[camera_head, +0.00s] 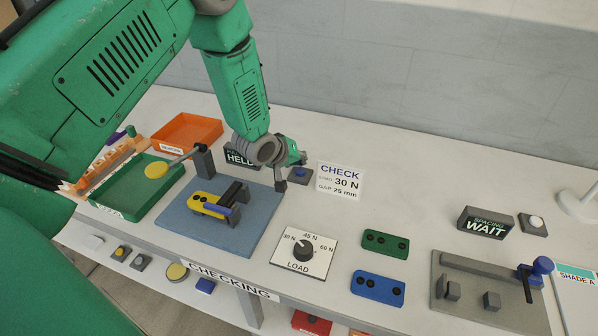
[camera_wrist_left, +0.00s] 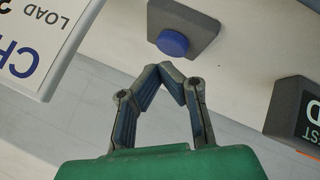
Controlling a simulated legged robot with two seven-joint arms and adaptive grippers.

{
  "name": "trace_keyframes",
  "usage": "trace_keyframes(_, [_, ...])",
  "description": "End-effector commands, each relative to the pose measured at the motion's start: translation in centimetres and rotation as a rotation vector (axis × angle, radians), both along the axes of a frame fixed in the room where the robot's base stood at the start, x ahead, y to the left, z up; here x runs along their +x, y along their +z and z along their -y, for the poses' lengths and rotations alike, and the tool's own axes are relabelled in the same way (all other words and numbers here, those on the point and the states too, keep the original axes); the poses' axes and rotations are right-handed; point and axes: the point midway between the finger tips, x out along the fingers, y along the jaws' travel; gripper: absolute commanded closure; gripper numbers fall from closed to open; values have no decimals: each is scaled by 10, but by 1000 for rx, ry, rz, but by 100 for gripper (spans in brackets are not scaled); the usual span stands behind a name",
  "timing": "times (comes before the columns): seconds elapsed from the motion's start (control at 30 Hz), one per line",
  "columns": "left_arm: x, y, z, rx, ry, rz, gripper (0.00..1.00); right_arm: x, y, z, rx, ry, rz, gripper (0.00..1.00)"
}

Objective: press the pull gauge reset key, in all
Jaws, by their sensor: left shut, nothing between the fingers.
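A blue round key (camera_head: 300,172) on a dark grey block stands at the back of the table, between the HELD display (camera_head: 241,157) and the CHECK card (camera_head: 340,181). It also shows in the left wrist view (camera_wrist_left: 172,42), just beyond my fingertips. No label on the key can be read. My left gripper (camera_head: 281,187) is shut and empty, pointing down in front and left of the key. In the left wrist view its closed fingertips (camera_wrist_left: 166,68) appear just short of the blue cap, with no visible contact. My right gripper is not in view.
A blue mat (camera_head: 176,217) bears a yellow plate in a black clamp. Nearby are a LOAD dial (camera_head: 304,252), green (camera_head: 386,244) and blue (camera_head: 378,288) plates. A WAIT display (camera_head: 485,223), white button (camera_head: 535,222) and grey fixture (camera_head: 470,305) stand right. Green and orange trays are left.

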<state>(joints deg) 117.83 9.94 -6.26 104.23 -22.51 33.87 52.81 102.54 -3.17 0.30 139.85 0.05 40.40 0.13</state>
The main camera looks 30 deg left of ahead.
Motion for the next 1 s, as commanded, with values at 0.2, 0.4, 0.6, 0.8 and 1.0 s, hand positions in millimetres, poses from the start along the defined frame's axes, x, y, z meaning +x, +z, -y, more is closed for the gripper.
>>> trace_keyframes(0.2, [0,-1,-2,-3,-1,0,100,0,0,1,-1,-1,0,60])
trace_keyframes(0.4, [0,-2,-5,-7,0,-1,100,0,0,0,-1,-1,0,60])
trace_keyframes(0.6, [0,-2,-4,-5,0,0,100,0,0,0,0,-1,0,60])
trace_keyframes(0.8, [0,-1,-1,-2,0,0,100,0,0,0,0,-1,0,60])
trace_keyframes(1.0, [0,-1,-1,-1,-1,0,100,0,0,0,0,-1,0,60])
